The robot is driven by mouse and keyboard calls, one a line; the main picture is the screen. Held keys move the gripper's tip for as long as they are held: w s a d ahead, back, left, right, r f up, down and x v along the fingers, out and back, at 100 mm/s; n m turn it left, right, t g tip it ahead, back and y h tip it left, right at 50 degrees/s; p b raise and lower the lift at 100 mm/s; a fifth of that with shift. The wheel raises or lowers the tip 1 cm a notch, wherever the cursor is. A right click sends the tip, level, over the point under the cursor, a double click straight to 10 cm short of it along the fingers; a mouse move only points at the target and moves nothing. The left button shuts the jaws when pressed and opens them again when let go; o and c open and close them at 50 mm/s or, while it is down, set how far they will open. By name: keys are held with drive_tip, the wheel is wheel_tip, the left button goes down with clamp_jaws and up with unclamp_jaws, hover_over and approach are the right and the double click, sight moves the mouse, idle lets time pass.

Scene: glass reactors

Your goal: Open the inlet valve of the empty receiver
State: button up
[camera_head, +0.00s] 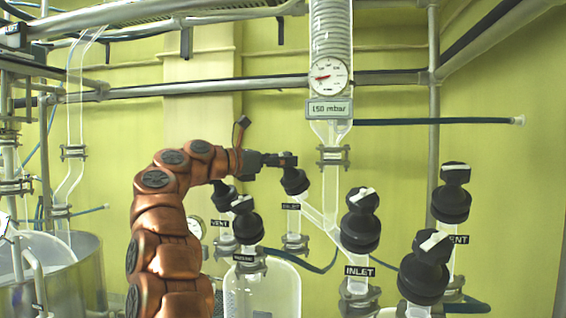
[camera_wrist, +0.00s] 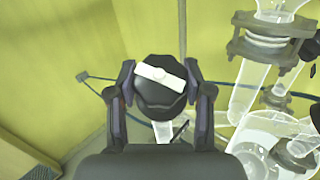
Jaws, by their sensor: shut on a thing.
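My gripper (camera_head: 290,162) reaches in from the left in the head view and is shut on the black knob of the rear inlet valve (camera_head: 296,183). A small label, apparently INLET, sits just below that knob. In the wrist view the knob (camera_wrist: 160,98) lies between the two fingers, and its white bar runs nearly crosswise, slightly lower at the right. A second inlet valve (camera_head: 361,230), clearly labelled INLET, stands nearer at the right and is untouched. A clear glass receiver (camera_head: 265,290) shows at the bottom; I cannot tell its contents.
A vent valve (camera_head: 224,196) and another black valve (camera_head: 244,224) stand close left of the held knob. More black valves (camera_head: 425,268) and a right vent valve (camera_head: 452,200) crowd the right. A glass column with a pressure gauge (camera_head: 331,77) reading 150 mbar rises behind.

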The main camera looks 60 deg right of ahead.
drive_tip(key=shift+f+n+t+h+b, duration=0.15)
drive_tip(key=shift+n+t+h+b, duration=0.2)
drive_tip(key=shift+b, duration=0.2)
drive_tip(key=shift+n+t+b, duration=0.35)
drive_tip(key=shift+n+t+h+b, duration=0.65)
drive_tip(key=shift+n+t+b, duration=0.75)
drive_tip(key=shift+n+t, duration=0.65)
drive_tip(key=shift+s+r+n+t, duration=0.1)
drive_tip(key=shift+r+n+t, duration=0.05)
drive_tip(key=shift+n+t, duration=0.75)
drive_tip(key=shift+r+n+t, duration=0.1)
drive_tip(key=shift+n+t, duration=0.65)
drive_tip(key=shift+n, duration=0.2)
drive_tip(key=shift+n+t+y+p, duration=0.4)
drive_tip(key=shift+n+t+p, duration=0.2)
drive_tip(key=shift+n+t, duration=0.45)
drive_tip(key=shift+n+t+p, duration=0.3)
drive_tip(key=shift+n+t, duration=0.25)
drive_tip(key=shift+n, duration=0.1)
drive_tip(key=o, duration=1.2)
drive_tip(key=shift+c, duration=0.2)
